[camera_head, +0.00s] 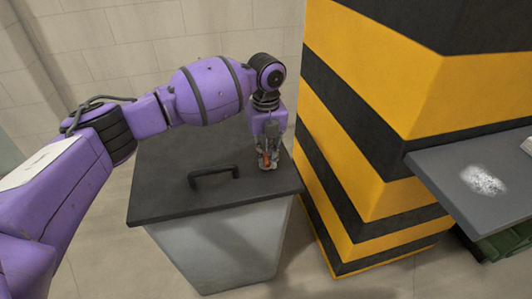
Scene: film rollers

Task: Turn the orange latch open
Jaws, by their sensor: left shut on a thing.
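The orange latch (263,159) sits on the dark lid (165,172) of a grey bin, near the lid's right side. My left gripper (267,163) points down onto it from above and is shut on it. The fingers hide most of the latch, so which way it is turned is hard to tell. A black handle (213,174) stands up from the lid to the left of the gripper. My right gripper is not in view.
A pillar (370,120) with yellow and black stripes stands close to the right of the bin (220,250). A grey shelf (450,165) with a white powdery patch (483,181) juts out at the far right. A tiled wall (120,45) is behind. The floor in front is clear.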

